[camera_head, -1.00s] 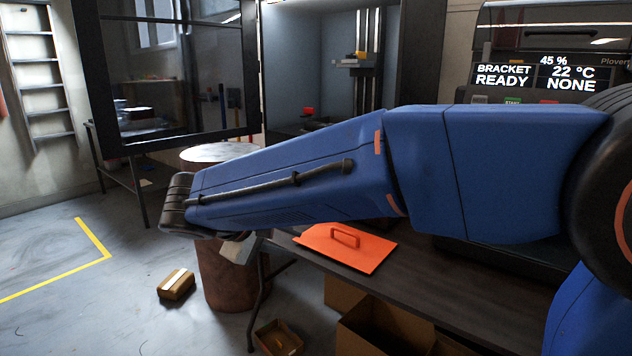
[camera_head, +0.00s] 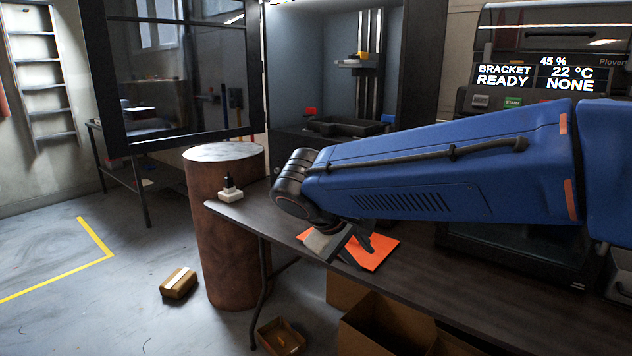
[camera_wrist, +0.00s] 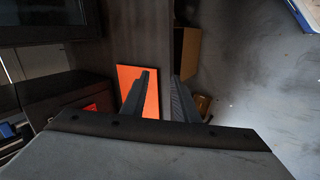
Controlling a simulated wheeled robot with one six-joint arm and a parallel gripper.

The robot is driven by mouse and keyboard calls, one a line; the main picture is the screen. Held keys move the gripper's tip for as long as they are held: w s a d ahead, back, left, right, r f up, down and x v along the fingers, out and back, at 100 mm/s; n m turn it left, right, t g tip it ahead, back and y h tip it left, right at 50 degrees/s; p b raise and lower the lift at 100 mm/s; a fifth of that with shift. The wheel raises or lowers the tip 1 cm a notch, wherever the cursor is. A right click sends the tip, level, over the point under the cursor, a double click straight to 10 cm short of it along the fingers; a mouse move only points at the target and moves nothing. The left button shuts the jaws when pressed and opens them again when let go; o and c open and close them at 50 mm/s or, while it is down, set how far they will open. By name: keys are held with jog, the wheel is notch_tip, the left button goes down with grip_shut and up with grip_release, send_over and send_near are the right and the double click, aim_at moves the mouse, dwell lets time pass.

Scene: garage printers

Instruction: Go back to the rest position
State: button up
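My gripper (camera_wrist: 160,98) shows in the wrist view with its two dark fingers apart and nothing seen between them but the background. In the head view my gripper (camera_head: 358,248) hangs over the orange plate (camera_head: 384,250) on the dark table (camera_head: 420,290), partly hiding it. The orange plate also shows in the wrist view (camera_wrist: 150,104), behind and beside the left finger. Its handle is hidden now.
A small white object with a black top (camera_head: 231,189) stands at the table's left end, beside a rusty drum (camera_head: 225,240). An open printer cabinet (camera_head: 300,60) is behind. Cardboard boxes (camera_head: 385,325) sit below the table. A small box (camera_head: 178,282) lies on the floor.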

jog(key=s+d+f+m+g+y, duration=0.1)
jog(key=s+d+f+m, duration=0.1)
jog(key=s+d, duration=0.4)
jog(key=s+d+f+m+g+y, duration=0.15)
jog(key=s+d, duration=0.25)
jog(key=d, duration=0.5)
jog(key=s+d+f+m+t+y, duration=0.1)
jog(key=s+d+f+m, duration=0.1)
jog(key=s, duration=0.3)
jog(key=s+d+f+m+t+y, duration=0.1)
jog(key=s+d+f+m+y, duration=0.1)
jog(key=s+f, duration=0.2)
jog(key=shift+s+d+f, duration=0.15)
jog(key=shift+s+d, duration=0.2)
jog(key=shift+s, duration=0.45)
